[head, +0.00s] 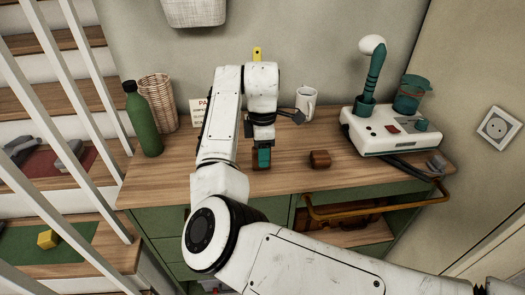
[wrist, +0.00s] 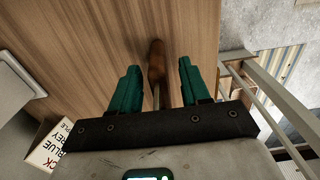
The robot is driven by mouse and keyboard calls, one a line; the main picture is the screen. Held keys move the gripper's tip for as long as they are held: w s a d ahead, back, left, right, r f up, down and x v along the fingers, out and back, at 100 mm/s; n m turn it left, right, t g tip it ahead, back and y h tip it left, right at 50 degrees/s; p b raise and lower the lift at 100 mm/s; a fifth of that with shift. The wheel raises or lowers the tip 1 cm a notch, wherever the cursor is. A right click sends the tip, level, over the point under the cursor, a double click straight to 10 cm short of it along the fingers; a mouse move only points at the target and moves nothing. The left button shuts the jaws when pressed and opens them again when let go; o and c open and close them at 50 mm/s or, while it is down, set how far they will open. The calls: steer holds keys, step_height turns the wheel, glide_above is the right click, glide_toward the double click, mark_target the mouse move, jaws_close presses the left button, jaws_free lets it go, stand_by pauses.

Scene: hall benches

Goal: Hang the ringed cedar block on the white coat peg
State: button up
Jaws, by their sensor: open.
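My gripper (head: 263,158) points down over the bench, its teal fingers apart. In the wrist view, the open fingers (wrist: 156,92) stand either side of a brown wooden piece (wrist: 156,58) with a thin pale part running back between them. This piece (head: 261,165) also shows just below the fingers in the head view; I cannot tell whether they touch it. A second brown block (head: 319,159) lies on the bench to the right. I cannot make out a ring clearly on either. No white coat peg is visible; my arm hides part of the wall.
A yellow peg-like piece (head: 257,54) is on the wall. The wooden bench (head: 205,172) holds a green bottle (head: 144,120), a wicker basket (head: 157,100), a white mug (head: 306,98) and a white machine (head: 388,133) with a teal lever. White stair railings stand left.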

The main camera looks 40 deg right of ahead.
steer(key=shift+f+b, duration=0.25)
steer(key=shift+b, duration=0.8)
step_height(320, 180, up, 11)
steer(key=shift+s+a+r+p, duration=0.1)
steer(key=shift+s+r+p, duration=0.1)
steer(key=shift+p, duration=0.65)
